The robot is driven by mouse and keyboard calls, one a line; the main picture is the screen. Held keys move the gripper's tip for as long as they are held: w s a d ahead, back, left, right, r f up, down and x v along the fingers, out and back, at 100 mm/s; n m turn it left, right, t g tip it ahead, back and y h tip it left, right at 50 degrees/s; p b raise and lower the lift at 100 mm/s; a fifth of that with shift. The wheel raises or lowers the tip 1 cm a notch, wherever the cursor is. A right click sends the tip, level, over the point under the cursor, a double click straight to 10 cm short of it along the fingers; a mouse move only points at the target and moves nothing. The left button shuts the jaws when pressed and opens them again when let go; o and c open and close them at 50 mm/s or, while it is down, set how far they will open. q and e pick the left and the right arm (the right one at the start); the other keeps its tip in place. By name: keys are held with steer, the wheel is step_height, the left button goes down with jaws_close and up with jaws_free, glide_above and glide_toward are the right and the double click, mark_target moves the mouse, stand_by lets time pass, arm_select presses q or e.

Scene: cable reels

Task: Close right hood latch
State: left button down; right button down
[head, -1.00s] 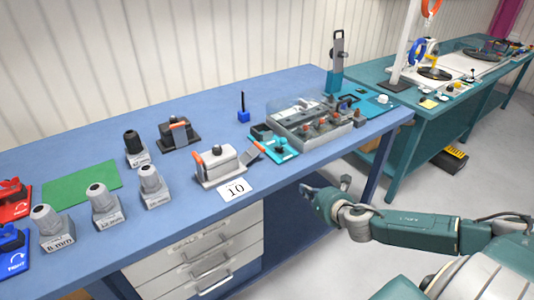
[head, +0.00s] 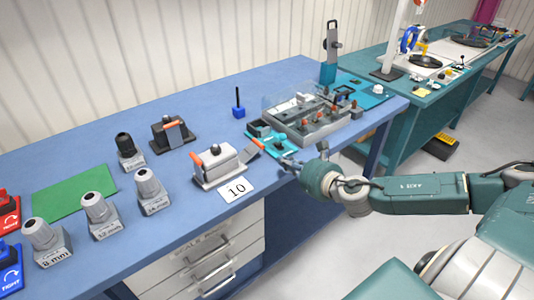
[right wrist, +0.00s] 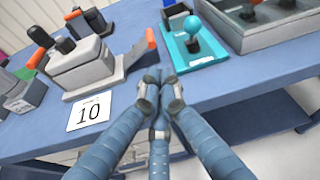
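The grey hood (head: 220,166) with a dark knob on top stands on the blue bench; it also shows in the right wrist view (right wrist: 84,68). Its right latch (head: 249,153) is a grey lever with an orange end, tilted up and outward from the hood's right side. In the right wrist view this latch (right wrist: 136,54) stands just beyond my fingers. The left latch (head: 198,160) lies upright against the other side. My right gripper (head: 292,161) is right of the latch near the bench's front edge, apparently not touching it. Its fingertips (right wrist: 160,90) look close together, with nothing visible between them. My left gripper is out of view.
A teal plate with a ball knob (right wrist: 192,38) lies just right of the latch. A grey tray (head: 310,118) of parts stands behind it. A card marked 10 (head: 236,190) lies in front of the hood. A dark hood unit (head: 172,134) stands behind left.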

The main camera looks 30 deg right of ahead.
mark_target(267, 159)
steer(key=shift+w+f, duration=0.1)
steer(key=shift+w, duration=0.35)
steer(key=p+x, duration=0.2)
steer(key=x, duration=0.7)
steer(key=shift+w+f, duration=0.15)
steer(key=shift+f, duration=0.05)
steer(key=shift+r, duration=0.1)
